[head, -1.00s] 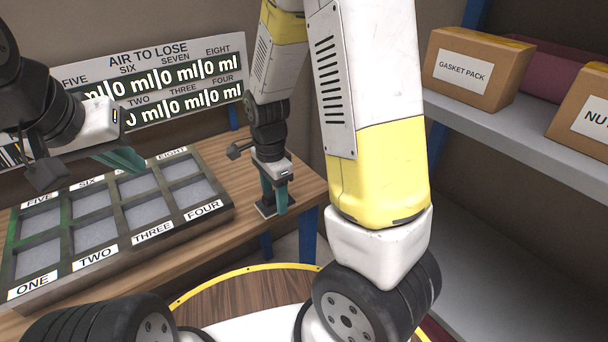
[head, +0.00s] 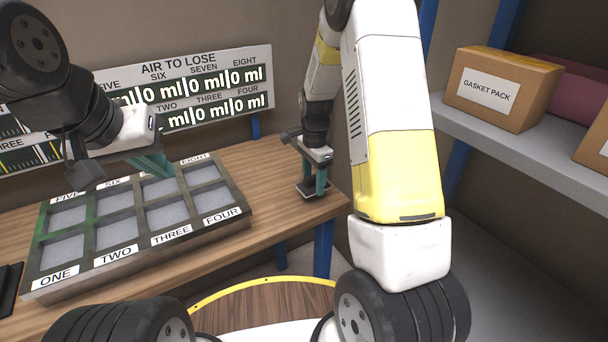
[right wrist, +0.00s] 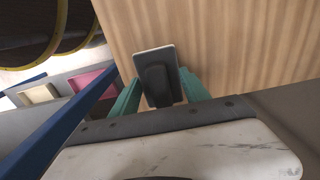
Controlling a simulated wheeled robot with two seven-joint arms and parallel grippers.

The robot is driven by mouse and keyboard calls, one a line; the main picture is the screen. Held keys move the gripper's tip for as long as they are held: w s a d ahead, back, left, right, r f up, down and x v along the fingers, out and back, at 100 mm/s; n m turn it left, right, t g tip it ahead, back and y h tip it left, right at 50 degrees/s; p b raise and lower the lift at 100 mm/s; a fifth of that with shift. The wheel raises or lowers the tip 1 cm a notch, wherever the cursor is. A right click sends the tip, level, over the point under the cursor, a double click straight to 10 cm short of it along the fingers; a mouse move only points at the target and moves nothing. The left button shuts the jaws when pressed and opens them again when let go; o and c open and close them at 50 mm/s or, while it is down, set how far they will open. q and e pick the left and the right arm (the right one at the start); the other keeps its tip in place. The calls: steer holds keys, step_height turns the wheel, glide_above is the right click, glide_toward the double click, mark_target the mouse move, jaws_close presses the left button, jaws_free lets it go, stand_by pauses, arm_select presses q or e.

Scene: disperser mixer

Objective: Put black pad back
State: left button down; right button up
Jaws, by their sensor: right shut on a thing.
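A black pad (right wrist: 158,62) with a raised dark grip shows in the right wrist view, between the teal fingers of my right gripper (right wrist: 157,88). In the head view my right gripper (head: 314,180) is shut on the pad's grip, and the flat dark pad (head: 308,192) is below the fingers near the table's right end. I cannot tell whether the pad touches the wood. My left gripper (head: 155,166) hangs over the back of the numbered tray (head: 137,262); its teal fingers overlap, so its opening is unclear.
The tray has several labelled compartments with pale grey floors. A black flat object (head: 8,288) lies at the table's left edge. A sign (head: 190,85) reading AIR TO LOSE stands behind. Bare wood (head: 265,210) lies right of the tray. A shelf (head: 490,140) with boxes is at right.

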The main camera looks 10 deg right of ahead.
mark_target(313, 189)
steer(key=shift+f, duration=1.6)
steer(key=shift+f, duration=0.15)
steer(key=o, duration=1.3)
